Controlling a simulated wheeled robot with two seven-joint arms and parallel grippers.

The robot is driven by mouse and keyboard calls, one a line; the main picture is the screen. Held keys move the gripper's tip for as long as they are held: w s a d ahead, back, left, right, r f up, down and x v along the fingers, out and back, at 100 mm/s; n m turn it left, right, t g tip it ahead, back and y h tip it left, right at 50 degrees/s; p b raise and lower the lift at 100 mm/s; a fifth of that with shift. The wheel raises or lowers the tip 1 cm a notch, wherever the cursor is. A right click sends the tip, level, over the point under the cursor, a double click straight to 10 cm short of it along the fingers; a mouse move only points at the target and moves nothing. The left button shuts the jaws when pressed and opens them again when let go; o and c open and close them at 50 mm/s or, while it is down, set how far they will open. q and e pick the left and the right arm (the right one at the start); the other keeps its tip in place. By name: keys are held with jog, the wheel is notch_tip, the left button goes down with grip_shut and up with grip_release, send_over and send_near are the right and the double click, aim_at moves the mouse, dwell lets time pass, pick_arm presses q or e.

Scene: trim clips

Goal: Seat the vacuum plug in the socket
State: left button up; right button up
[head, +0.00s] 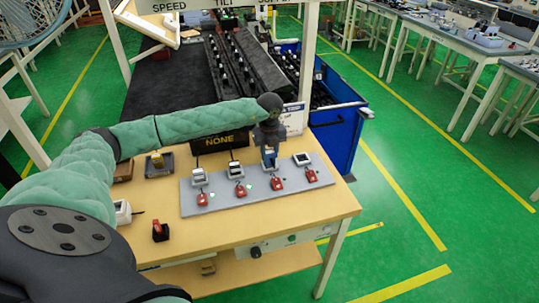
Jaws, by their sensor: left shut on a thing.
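My left gripper (269,163) reaches in from the left and points down over the grey board (222,204) at its third position. It is shut on what seems to be the vacuum plug, which is mostly hidden between the fingers. I cannot tell whether the plug touches the socket beneath, which is hidden too. White connector pieces show at the other positions: the first (198,176), the second (235,170) and the last (302,159). Red clips (276,184) lie in a row along the board's front. My right gripper is not in view.
The board lies on a wooden-topped table (300,222). A loose red piece (160,232) and a white piece (122,211) lie at its left. A dark tray (159,165) and a black "NONE" bin (219,142) stand behind. A blue cart (338,125) is at the back right.

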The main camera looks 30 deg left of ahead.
aim_at(270, 152)
pick_arm(q)
jog(key=shift+f+p, duration=0.45)
jog(key=shift+f, duration=0.65)
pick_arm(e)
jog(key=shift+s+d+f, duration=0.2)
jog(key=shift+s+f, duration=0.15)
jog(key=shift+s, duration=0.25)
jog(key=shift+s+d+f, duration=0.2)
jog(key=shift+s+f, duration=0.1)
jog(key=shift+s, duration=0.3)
pick_arm(q)
jog(key=shift+f, duration=0.1)
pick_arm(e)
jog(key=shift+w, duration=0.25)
pick_arm(q)
jog(key=o, duration=1)
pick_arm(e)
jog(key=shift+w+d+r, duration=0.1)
pick_arm(q)
jog(key=shift+r, duration=0.2)
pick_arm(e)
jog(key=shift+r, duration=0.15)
